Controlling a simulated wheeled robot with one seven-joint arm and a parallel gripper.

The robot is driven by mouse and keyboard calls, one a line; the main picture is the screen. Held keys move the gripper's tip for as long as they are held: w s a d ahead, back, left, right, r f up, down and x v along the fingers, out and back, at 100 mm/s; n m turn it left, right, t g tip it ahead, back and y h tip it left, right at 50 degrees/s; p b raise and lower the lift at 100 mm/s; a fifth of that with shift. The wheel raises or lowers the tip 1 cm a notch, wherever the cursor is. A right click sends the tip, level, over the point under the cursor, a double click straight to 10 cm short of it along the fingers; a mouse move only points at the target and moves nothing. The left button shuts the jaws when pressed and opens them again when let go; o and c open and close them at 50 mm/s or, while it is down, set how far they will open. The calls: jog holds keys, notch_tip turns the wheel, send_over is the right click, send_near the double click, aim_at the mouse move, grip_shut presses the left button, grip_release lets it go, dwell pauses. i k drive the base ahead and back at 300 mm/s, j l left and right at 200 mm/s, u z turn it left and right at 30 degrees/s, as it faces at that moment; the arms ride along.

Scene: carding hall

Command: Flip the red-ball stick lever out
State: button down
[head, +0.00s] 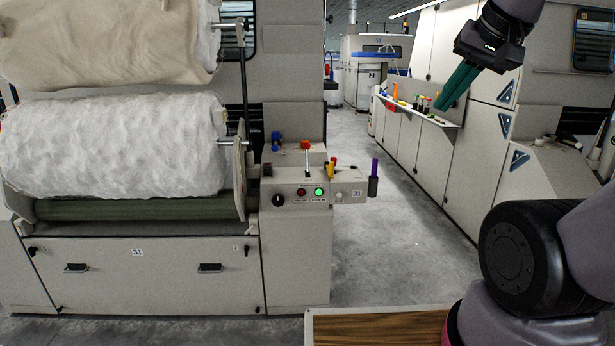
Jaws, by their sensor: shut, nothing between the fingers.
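The red-ball stick lever (306,157) stands upright on top of the control box at the right end of the carding machine, a thin light stick with a red ball on its end. My gripper (448,100) is high at the upper right of the head view, with green fingers pointing down and left. The fingers are shut together with nothing between them. The gripper is well apart from the lever, to its right and higher in the picture.
The control box (296,197) carries a black knob, a red button and a lit green button. Beside the lever are blue, yellow and purple handles (374,168). A shelf with bottles (420,107) lines the right machine. The aisle floor (385,240) is clear.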

aim_at(306, 146)
jog(key=i+u, duration=0.15)
jog(key=i, duration=0.3)
jog(key=i+l+u, duration=0.15)
jog(key=i, duration=0.35)
jog(key=i+l+u, duration=0.15)
jog(key=i, duration=0.3)
jog(key=i+l+u, duration=0.15)
jog(key=i, duration=0.3)
jog(key=i+l+u, duration=0.25)
jog(key=i+l, duration=0.05)
jog(key=i, duration=0.05)
